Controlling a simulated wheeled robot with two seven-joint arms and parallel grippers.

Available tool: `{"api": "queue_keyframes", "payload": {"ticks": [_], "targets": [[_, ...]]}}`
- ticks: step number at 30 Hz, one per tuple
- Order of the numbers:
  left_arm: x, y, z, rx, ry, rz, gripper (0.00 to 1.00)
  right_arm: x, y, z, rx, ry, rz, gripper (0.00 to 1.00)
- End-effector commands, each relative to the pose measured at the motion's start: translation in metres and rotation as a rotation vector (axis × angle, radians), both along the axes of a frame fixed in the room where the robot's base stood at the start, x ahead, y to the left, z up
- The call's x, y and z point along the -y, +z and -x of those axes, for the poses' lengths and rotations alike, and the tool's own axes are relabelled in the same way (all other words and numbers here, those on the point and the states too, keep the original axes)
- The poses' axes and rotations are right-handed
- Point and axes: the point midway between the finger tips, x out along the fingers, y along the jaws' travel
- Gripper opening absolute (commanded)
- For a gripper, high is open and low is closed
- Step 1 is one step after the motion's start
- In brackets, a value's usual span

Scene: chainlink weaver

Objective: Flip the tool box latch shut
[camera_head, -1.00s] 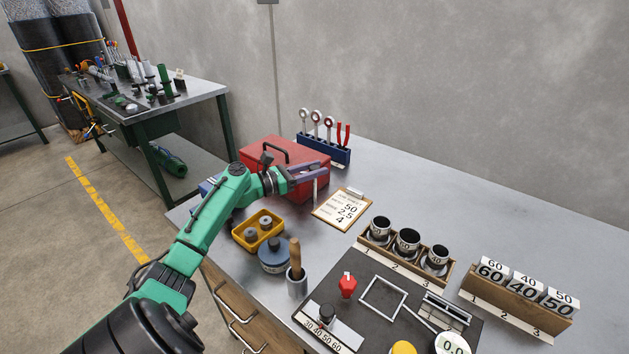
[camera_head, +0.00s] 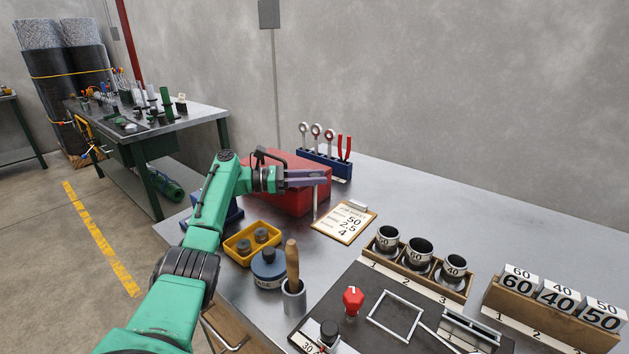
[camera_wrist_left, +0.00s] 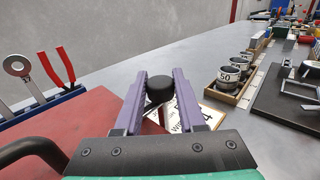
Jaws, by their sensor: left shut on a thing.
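The red tool box (camera_head: 292,200) stands at the back left of the workbench, its flat lid (camera_wrist_left: 75,125) down and its dark handle on top. My left gripper (camera_head: 326,178) reaches over the box from the left, its purple fingers pointing right past the box's right side. In the left wrist view a round black knob (camera_wrist_left: 160,87) sits between the fingertips, and the gripper is shut on it. A thin pale upright bar (camera_head: 315,203) shows below the fingers by the box. Whether the knob and bar belong to the latch is hard to tell. My right gripper is out of view.
A blue rack (camera_head: 326,165) of tools stands behind the box. A clipboard (camera_head: 345,222) lies to its right. A yellow tray (camera_head: 251,244), a blue-grey can (camera_head: 269,270) and a wooden block of cups (camera_head: 417,266) stand nearer. The back right bench top is clear.

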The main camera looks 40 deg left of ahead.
Motion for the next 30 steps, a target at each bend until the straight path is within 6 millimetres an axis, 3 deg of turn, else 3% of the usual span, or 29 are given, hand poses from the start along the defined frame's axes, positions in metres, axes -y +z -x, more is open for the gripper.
{"api": "queue_keyframes", "payload": {"ticks": [6,7,9,20,30], "targets": [[0.0,0.0,0.0,-0.001,-0.001,-0.001,0.0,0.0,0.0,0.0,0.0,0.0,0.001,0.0],[0.0,0.0,0.0,-0.001,-0.001,-0.001,0.5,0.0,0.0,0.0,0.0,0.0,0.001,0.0],[0.0,0.0,0.0,-0.001,-0.001,-0.001,0.69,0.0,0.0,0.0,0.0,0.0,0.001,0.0],[-0.003,-0.001,0.002,-0.001,0.001,-0.001,0.69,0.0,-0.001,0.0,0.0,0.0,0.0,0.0],[-0.043,-0.003,0.043,0.0,0.003,0.0,0.69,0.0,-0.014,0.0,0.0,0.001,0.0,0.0]]}}
